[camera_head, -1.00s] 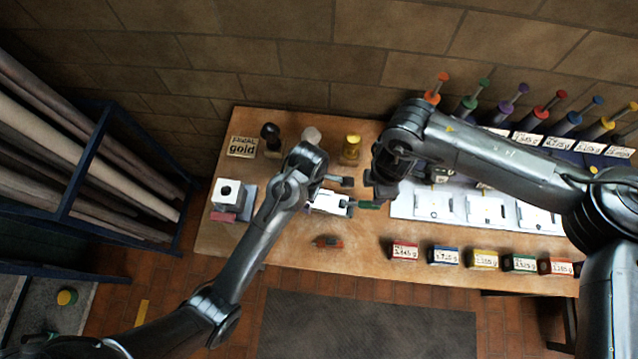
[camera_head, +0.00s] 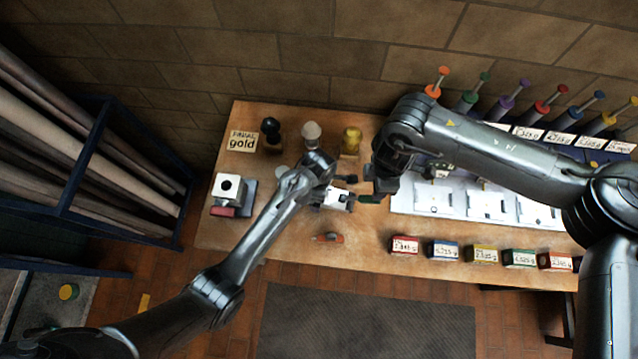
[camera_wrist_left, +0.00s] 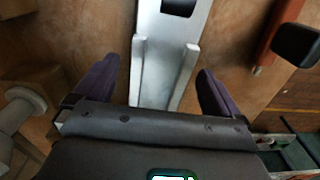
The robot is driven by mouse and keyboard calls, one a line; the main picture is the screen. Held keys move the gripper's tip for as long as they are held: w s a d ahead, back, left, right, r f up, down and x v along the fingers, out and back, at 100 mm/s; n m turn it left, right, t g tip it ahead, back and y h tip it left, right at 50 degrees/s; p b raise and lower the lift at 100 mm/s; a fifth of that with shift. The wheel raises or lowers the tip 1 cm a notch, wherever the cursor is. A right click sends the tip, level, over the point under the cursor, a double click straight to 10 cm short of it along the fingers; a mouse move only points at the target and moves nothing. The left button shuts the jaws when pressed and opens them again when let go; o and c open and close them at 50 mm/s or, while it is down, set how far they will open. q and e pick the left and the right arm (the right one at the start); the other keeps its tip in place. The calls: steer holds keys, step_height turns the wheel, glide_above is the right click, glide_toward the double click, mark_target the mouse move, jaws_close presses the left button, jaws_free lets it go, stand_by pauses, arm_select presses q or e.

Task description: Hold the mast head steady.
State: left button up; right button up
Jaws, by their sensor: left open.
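The mast head seems to be the pale, light-grey piece (camera_head: 335,198) on the bench between my two hands; its identity is not certain. In the left wrist view a pale metal piece (camera_wrist_left: 163,70) with two parallel prongs lies between the dark purple fingers of my left gripper (camera_wrist_left: 158,76). The fingers stand apart on either side, with gaps visible. In the head view my left gripper (camera_head: 342,189) is at this piece, partly hidden by its own wrist. My right gripper (camera_head: 385,186) is just to the right, a dark green item (camera_head: 368,198) beside it; its jaws are unclear.
A white block with a hole (camera_head: 229,190) stands at left. Three knobbed stamps, one of them yellow (camera_head: 351,140), stand at the back. A small orange-red tool (camera_head: 328,237) lies in front. Several labelled boxes (camera_head: 405,245) line the front edge; white plates (camera_head: 435,199) lie at right.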

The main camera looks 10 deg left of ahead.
arm_select(q)
steer(key=shift+f, duration=0.7)
